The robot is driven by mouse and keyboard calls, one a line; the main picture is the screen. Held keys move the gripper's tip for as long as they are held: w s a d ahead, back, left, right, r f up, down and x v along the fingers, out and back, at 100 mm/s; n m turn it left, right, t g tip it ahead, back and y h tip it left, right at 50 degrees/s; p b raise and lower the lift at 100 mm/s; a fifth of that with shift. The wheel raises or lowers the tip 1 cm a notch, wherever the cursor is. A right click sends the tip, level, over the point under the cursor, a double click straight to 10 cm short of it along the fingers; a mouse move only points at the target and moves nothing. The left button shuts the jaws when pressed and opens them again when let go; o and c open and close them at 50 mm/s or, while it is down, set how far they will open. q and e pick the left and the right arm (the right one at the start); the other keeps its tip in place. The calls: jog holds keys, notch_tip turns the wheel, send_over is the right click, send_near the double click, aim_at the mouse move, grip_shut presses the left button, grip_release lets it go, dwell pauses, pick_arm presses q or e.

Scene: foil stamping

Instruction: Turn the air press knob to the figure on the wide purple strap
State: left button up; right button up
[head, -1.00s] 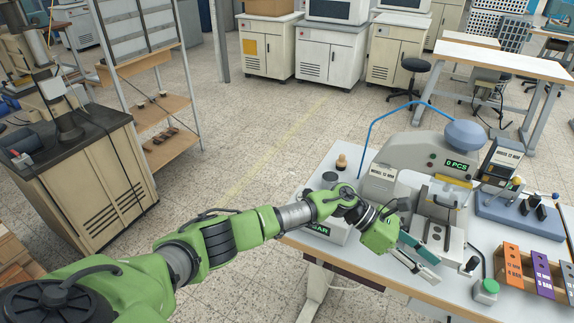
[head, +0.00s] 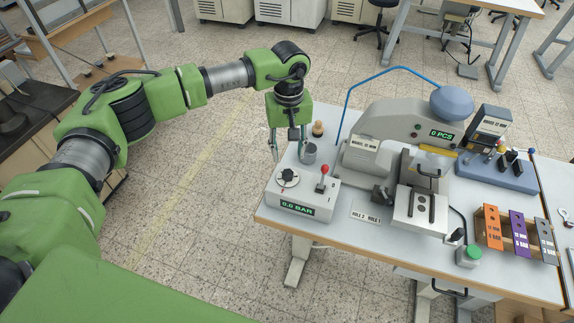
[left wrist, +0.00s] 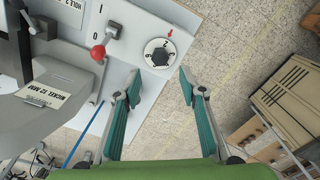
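The air press knob (head: 287,177) is a round white dial with a dark grip on top of a grey box reading "0.0 BAR" (head: 298,208). In the left wrist view the knob (left wrist: 158,52) lies just beyond my fingertips. My left gripper (head: 289,157) points down behind the knob in the head view; its teal fingers (left wrist: 158,80) are open with nothing between them. The purple strap (head: 519,236) stands in a wooden rack at the right, its small print too small to read surely. My right gripper is not in view.
A red-tipped lever (head: 322,180) stands beside the knob on the box. A grey cylinder (head: 309,154) and a wooden-topped stamp (head: 318,129) are close behind. The press (head: 405,135) fills the table's middle. Orange (head: 491,229) and grey (head: 545,241) straps flank the purple one.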

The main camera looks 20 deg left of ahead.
aim_at(288, 172)
pick_arm(q)
notch_tip(288, 172, down, 8)
jog(key=shift+w+a+r+p, duration=0.1)
jog(key=shift+w+r+p, duration=0.05)
jog(key=shift+p, duration=1.1)
jog(key=shift+f, duration=0.65)
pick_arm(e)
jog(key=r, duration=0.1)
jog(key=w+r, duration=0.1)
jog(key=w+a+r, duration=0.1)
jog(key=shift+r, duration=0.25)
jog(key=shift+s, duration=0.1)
pick_arm(q)
grip_shut()
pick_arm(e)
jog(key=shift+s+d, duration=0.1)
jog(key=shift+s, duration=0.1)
